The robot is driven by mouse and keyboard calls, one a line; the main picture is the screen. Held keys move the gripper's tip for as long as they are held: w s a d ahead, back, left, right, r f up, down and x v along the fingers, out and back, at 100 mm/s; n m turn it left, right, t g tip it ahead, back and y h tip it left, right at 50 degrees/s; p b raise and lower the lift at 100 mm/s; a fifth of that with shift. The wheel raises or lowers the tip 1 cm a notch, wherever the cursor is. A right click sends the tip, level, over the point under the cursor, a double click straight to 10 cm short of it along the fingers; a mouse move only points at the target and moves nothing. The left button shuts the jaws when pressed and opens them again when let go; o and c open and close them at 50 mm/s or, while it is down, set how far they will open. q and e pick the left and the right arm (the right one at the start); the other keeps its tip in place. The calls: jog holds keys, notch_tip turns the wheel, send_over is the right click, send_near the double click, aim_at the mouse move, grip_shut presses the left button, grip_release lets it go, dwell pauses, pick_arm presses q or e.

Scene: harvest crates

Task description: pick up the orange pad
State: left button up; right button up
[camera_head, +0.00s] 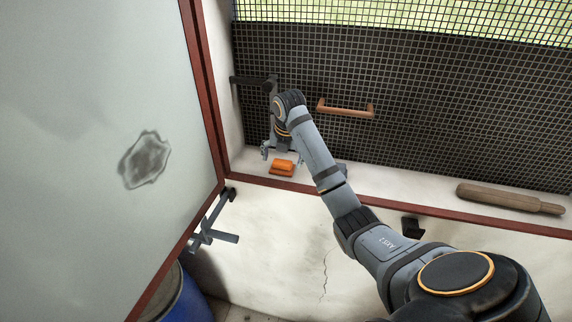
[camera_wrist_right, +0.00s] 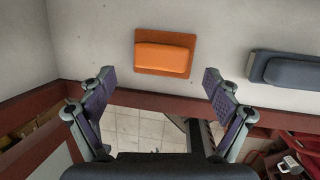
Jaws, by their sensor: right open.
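The orange pad (camera_head: 281,168) lies on the pale ledge behind the red-brown edge in the head view. In the right wrist view the orange pad (camera_wrist_right: 164,54) has a raised block on a thin flat base and lies beyond the fingertips, between their lines. My right gripper (camera_head: 281,152) is just behind and above the pad in the head view. In the right wrist view its two fingers (camera_wrist_right: 158,80) are spread wide, with nothing between them, apart from the pad. My left gripper does not show.
A grey pad (camera_wrist_right: 290,70) lies right of the orange one in the wrist view. A wooden roller (camera_head: 508,198) lies farther right on the ledge (camera_head: 408,187). A dark mesh screen with a wooden handle (camera_head: 345,108) stands behind. A red frame and pale panel (camera_head: 90,200) bound the left.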

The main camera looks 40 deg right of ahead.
jog(key=shift+w+d+f, duration=0.3)
jog(key=shift+w+f, duration=0.2)
jog(key=shift+w+d+f, duration=0.25)
jog(key=shift+w+f, duration=0.2)
jog(key=shift+f, duration=0.05)
jog(key=shift+s+d+r, duration=0.15)
jog(key=shift+s+r, duration=0.05)
jog(key=shift+s, duration=0.2)
jog(key=c, duration=0.4)
jog(key=shift+s+a+r, duration=0.15)
jog(key=shift+s+a, duration=0.05)
jog(key=shift+c, duration=1)
jog(key=shift+a, duration=0.1)
jog(key=shift+c, duration=1.2)
jog(key=shift+w, duration=0.1)
jog(key=shift+c, duration=1.2)
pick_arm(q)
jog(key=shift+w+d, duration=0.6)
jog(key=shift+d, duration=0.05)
pick_arm(e)
jog(key=shift+c, duration=0.9)
